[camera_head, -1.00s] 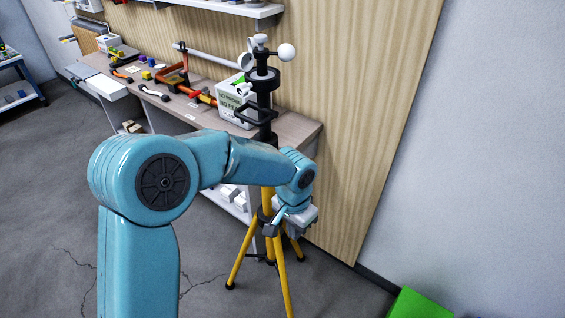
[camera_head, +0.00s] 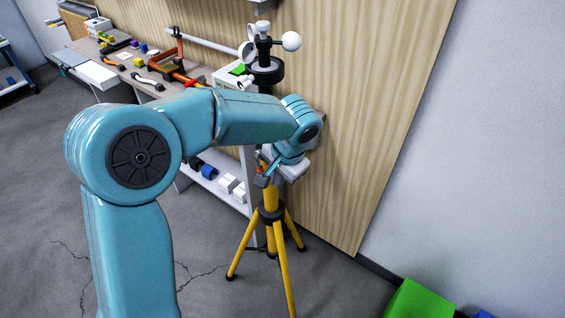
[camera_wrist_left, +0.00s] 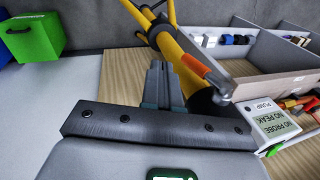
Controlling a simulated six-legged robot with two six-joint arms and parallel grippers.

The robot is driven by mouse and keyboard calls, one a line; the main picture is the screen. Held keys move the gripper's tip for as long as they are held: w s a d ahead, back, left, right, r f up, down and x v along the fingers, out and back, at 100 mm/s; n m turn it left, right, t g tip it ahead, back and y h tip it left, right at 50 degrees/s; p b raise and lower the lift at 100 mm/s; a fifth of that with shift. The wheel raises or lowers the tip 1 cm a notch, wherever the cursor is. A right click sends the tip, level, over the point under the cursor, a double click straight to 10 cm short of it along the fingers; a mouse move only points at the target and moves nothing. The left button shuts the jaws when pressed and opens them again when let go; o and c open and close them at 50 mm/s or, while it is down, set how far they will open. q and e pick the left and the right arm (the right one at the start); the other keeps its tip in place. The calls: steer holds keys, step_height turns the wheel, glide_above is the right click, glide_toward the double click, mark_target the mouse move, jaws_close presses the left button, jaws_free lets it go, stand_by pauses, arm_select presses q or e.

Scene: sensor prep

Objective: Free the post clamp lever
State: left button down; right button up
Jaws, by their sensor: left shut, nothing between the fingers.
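The yellow tripod (camera_head: 272,245) stands on the floor by the bench and carries a black post with a sensor head (camera_head: 265,62) of cups and a white ball. My left gripper (camera_head: 262,178) is at the yellow post above the black leg collar (camera_head: 270,213). In the left wrist view its fingers (camera_wrist_left: 164,86) are shut and empty, close beside an orange bar with a grey end (camera_wrist_left: 205,68), which looks like the clamp lever. The yellow post (camera_wrist_left: 178,50) runs behind it. I cannot tell whether fingers and bar touch. My forearm hides part of the post.
The bench (camera_head: 88,45) along the wooden wall panel holds tools and a white labelled box (camera_head: 228,76). A shelf (camera_head: 215,183) below holds small boxes. A green bin (camera_head: 420,300) stands at the lower right. Floor left of the tripod is clear.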

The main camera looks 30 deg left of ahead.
mark_target(261, 167)
arm_select(q)
steer(key=shift+w+a+f+p, duration=0.15)
steer(key=shift+w+a+f, duration=0.1)
steer(key=shift+a, duration=0.4)
steer(key=shift+w+a+f+p, duration=0.15)
steer(key=shift+a+f, duration=0.1)
steer(key=shift+a, duration=0.35)
steer(key=shift+w+a+f+p, duration=0.1)
steer(key=shift+w+a+f, duration=0.15)
steer(key=shift+a, duration=0.4)
steer(key=y+b, duration=0.1)
steer(key=b, duration=0.1)
steer(key=a+f+y+b, duration=0.1)
steer(key=b, duration=0.2)
steer(key=shift+f, duration=0.1)
steer(key=shift+d+r+p, duration=0.1)
steer(key=shift+r+p, duration=0.45)
steer(key=shift+r, duration=0.25)
steer(key=shift+d, duration=0.1)
